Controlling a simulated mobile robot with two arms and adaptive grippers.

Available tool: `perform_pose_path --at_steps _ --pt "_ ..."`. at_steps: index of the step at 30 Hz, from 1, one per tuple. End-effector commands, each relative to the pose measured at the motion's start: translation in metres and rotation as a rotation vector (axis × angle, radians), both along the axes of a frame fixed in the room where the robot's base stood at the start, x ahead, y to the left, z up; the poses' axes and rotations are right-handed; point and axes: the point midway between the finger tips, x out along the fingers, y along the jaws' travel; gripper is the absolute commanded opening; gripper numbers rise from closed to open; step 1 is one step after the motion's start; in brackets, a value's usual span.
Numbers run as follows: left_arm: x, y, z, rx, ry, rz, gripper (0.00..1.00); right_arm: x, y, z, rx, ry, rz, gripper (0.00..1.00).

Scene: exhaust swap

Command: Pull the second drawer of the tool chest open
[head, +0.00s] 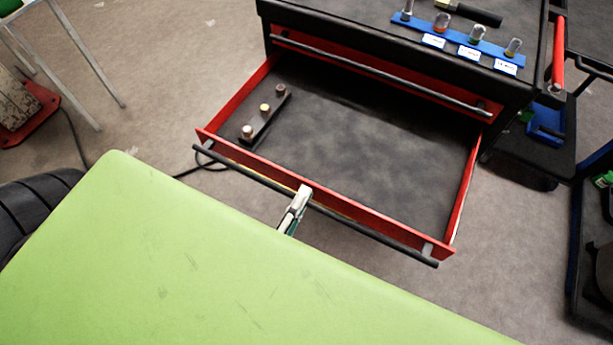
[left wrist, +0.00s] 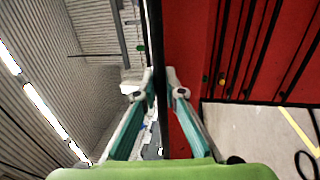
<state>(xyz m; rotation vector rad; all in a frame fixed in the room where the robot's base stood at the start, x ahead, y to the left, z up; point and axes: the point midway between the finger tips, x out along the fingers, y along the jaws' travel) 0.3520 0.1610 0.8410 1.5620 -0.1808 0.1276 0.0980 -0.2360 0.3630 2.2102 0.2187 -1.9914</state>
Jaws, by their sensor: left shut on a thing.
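The tool chest (head: 405,30) is black with red drawer fronts. The drawer below the closed top drawer (head: 380,78) stands pulled well out, its dark floor (head: 370,140) and red side walls showing. Its black bar handle (head: 245,172) runs along the front edge. My left gripper (head: 303,194) is at about the middle of this handle and shut on it. In the left wrist view the handle (left wrist: 157,45) runs between the two fingers (left wrist: 156,92). My right gripper is in neither view.
A dark strip with several small round pieces (head: 264,120) lies in the open drawer at left. A blue holder with sockets (head: 460,42) sits on the chest top. A dark cart with blue parts (head: 548,130) stands at right. Bare floor (head: 190,60) lies left of the chest.

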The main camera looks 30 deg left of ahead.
Motion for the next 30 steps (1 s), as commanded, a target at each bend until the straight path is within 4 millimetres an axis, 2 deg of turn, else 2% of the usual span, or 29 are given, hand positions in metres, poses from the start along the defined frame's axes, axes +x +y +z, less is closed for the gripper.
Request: perform_pose_path --at_steps 8,9,20,23,30 --pt "-0.001 0.0 -0.002 0.001 0.005 -0.002 0.0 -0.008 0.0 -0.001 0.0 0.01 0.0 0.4" --pt "-0.001 0.0 -0.002 0.001 0.005 -0.002 0.17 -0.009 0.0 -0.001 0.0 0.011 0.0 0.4" --pt "-0.002 0.0 -0.001 0.0 0.003 -0.001 0.17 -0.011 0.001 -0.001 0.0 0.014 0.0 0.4" --pt "-0.011 0.0 -0.004 0.0 0.005 -0.001 0.17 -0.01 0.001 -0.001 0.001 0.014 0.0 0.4" --pt "-0.059 0.002 -0.014 0.001 0.008 -0.003 0.17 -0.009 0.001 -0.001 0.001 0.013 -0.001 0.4"
